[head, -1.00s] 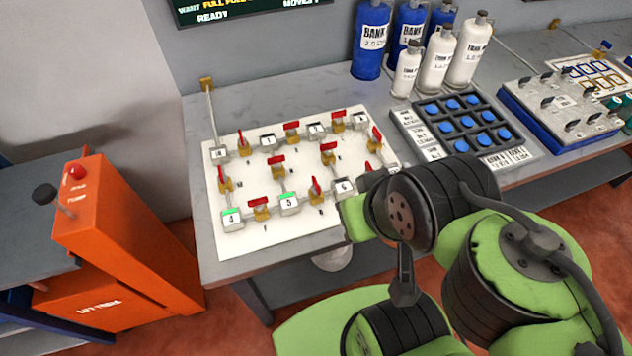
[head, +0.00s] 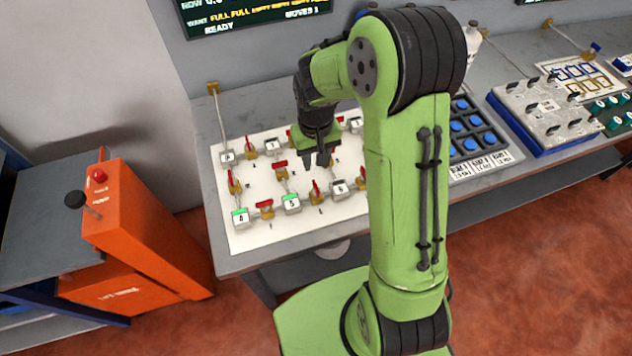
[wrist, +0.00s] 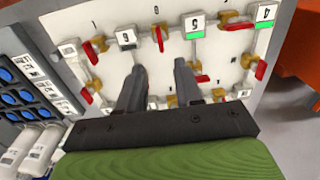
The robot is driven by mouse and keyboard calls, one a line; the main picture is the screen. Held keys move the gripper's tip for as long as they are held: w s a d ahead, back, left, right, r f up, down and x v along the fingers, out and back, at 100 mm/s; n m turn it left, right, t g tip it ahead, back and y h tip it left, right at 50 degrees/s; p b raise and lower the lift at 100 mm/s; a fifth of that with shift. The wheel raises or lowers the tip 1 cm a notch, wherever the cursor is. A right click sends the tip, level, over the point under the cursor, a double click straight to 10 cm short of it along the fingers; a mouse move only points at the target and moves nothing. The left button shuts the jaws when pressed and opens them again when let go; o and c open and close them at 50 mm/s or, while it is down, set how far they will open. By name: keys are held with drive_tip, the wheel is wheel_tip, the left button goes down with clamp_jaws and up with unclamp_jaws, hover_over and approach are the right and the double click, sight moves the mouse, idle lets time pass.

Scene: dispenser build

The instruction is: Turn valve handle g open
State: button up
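A white valve board (head: 240,240) lies on the bench, carrying several brass valves with red handles and numbered tiles. The small letters beside the valves are too blurred to read, so I cannot tell which handle is g. My gripper (head: 316,162) hangs over the middle of the board and hides the valve beneath it. In the wrist view my gripper (wrist: 158,66) is open, with two dark fingers apart and nothing held. Another red handle (wrist: 159,39) stands beyond the fingertips, between tiles 6 and 5.
Tile 5 (head: 292,202) and tile 4 (head: 241,217) have green bars. A panel of blue buttons (head: 492,161) and a blue-edged switch box (head: 552,118) stand to the right. An orange lift stand (head: 140,220) is at left. A dark display (head: 255,18) hangs behind.

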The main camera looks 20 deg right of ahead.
sight(316, 186)
wheel_tip(316, 186, down, 12)
drive_tip(key=shift+w+r, duration=0.1)
drive_tip(key=shift+r, duration=0.15)
drive_tip(key=shift+c, duration=0.4)
clamp_jaws()
